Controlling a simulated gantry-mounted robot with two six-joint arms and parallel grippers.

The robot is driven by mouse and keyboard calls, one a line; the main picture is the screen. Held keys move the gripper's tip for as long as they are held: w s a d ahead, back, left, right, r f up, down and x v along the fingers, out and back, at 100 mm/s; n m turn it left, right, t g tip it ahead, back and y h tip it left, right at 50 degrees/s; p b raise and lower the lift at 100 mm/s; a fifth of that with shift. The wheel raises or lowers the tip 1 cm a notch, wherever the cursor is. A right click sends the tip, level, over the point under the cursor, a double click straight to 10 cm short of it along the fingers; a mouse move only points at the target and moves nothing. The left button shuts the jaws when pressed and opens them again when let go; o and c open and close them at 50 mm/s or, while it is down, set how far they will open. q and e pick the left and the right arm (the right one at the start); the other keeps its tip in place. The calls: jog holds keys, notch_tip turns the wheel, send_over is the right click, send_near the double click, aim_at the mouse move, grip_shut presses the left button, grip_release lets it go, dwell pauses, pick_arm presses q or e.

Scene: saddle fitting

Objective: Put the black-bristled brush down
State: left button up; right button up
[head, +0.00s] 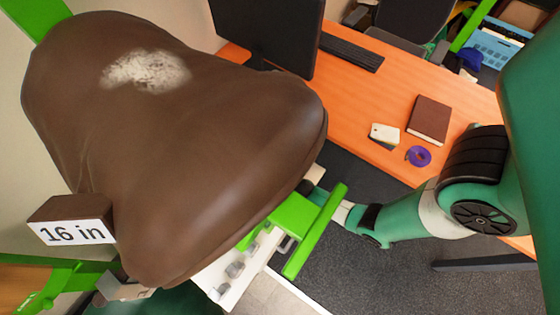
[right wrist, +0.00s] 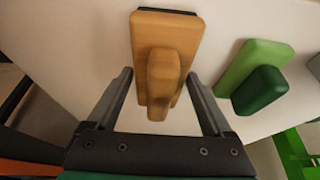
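In the right wrist view a tan wooden brush (right wrist: 163,85) with a raised handle lies on a white surface (right wrist: 75,50). A dark strip shows at its far edge; its bristles are otherwise hidden beneath it. My right gripper (right wrist: 160,77) is open, with one finger on each side of the brush handle and gaps between. In the head view the right gripper is mostly hidden behind a green bar and the brush cannot be made out.
Green bars (head: 315,230) stand close to my right arm. A green brush (right wrist: 258,80) lies right of the tan one. An orange desk (head: 350,85) stands behind.

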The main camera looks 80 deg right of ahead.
jog(key=shift+o, duration=0.7)
jog(key=shift+r, duration=0.2)
jog(key=p+v, duration=0.7)
jog(key=v, duration=0.5)
